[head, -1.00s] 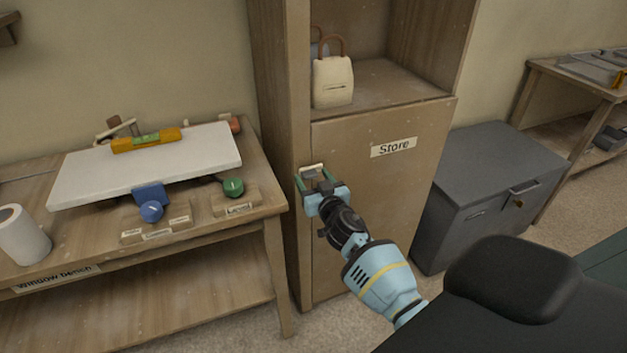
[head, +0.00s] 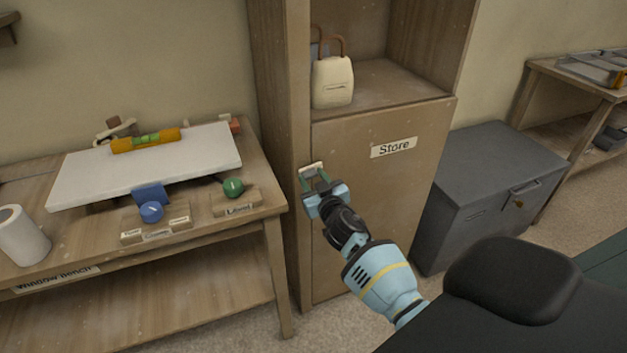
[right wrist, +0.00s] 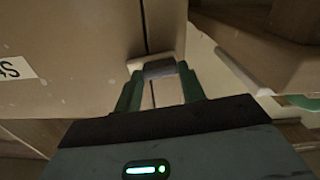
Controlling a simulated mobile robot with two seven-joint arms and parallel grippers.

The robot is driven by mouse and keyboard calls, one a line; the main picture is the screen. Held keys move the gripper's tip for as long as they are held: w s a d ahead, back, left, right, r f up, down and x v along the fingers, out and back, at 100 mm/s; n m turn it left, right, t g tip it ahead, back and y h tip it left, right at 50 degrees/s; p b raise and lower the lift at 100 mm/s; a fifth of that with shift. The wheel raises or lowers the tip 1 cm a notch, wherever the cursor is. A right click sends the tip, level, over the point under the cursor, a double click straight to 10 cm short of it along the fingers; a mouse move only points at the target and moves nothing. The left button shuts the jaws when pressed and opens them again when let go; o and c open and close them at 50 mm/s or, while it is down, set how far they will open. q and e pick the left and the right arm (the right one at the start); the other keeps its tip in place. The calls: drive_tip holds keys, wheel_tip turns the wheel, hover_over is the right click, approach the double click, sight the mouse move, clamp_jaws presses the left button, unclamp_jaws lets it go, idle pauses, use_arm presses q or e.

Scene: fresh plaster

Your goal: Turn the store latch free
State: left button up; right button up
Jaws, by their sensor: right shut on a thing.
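The store cupboard door (head: 383,215) is wooden with a "Store" label and is closed. The store latch (head: 312,168) is a small pale plate with a grey handle at the door's left edge. My right gripper (head: 315,180) is at the latch. In the right wrist view its two green fingers (right wrist: 160,88) are shut on the grey latch handle (right wrist: 159,69), with the pale plate (right wrist: 138,63) behind it. The fingers hide part of the latch in the head view. My left gripper is not in view.
A window bench (head: 270,215) with a white board (head: 200,160), a spirit level (head: 145,141) and knobs stands at the left. A grey chest (head: 490,185) stands right of the cupboard. A cream bag (head: 332,83) sits on the open shelf above the door.

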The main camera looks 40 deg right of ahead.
drive_tip(key=n, duration=0.4)
drive_tip(key=shift+a+r+n, duration=0.15)
drive_tip(key=shift+n, duration=0.15)
drive_tip(key=n, duration=0.3)
drive_tip(key=shift+a+r+n, duration=0.1)
drive_tip(key=shift+a+n, duration=0.05)
drive_tip(key=shift+n, duration=0.15)
drive_tip(key=n, duration=0.5)
drive_tip(key=shift+w+a+n, duration=0.15)
drive_tip(key=shift+a+n, duration=0.2)
drive_tip(key=shift+n, duration=0.95)
drive_tip(key=shift+a, duration=0.1)
drive_tip(key=shift+n, duration=0.3)
drive_tip(key=o, duration=1)
